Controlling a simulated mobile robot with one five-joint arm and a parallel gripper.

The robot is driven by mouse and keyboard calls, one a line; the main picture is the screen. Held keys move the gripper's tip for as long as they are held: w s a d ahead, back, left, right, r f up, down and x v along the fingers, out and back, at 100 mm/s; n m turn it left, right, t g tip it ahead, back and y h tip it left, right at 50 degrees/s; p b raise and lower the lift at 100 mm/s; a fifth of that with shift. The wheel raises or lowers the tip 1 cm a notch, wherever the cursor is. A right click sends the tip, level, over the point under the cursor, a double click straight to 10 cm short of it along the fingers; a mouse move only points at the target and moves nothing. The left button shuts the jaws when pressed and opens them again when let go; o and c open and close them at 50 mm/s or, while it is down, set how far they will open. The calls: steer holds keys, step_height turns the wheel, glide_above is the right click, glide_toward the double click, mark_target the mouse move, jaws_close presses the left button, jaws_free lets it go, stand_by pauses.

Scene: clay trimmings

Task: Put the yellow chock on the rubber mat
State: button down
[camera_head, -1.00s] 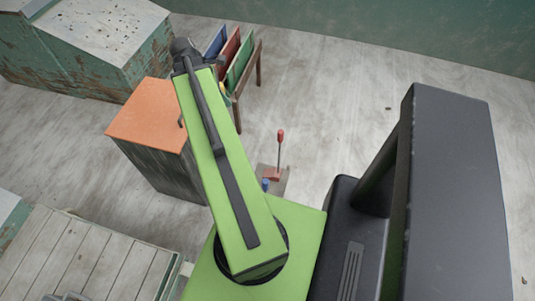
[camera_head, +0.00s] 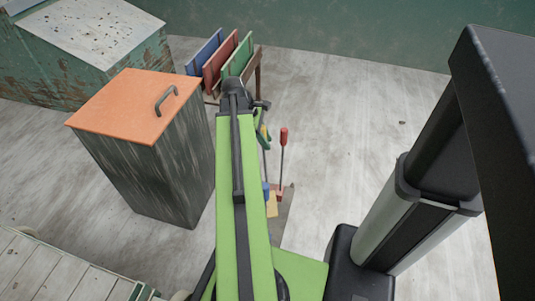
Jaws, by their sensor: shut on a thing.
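My green arm reaches away from me up the middle of the view. My gripper (camera_head: 263,122) is at its far end, mostly hidden behind the arm and wrist. The gripper is held in the air, near the three upright panels and the red-handled lever. I cannot make out a rubber mat; the arm hides part of the floor.
An orange-topped bin (camera_head: 125,103) stands left of the arm. Blue, red and green panels (camera_head: 221,62) stand in a rack beyond. A red-handled lever (camera_head: 284,136) rises from a floor plate (camera_head: 286,211) right of the arm.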

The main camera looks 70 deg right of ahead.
steer(key=shift+s+f, duration=0.25)
steer(key=shift+f, duration=0.25)
step_height(320, 180, down, 7)
steer(key=b, duration=0.6)
steer(key=shift+r+b, duration=0.2)
steer(key=shift+b, duration=0.2)
steer(key=shift+f+b, duration=0.45)
steer(key=c, duration=1)
jaws_free()
steer(key=shift+c, duration=0.2)
steer(key=p+v, duration=1.5)
steer(key=v, duration=0.2)
steer(key=shift+r+p, duration=0.2)
steer(key=shift+p, duration=0.2)
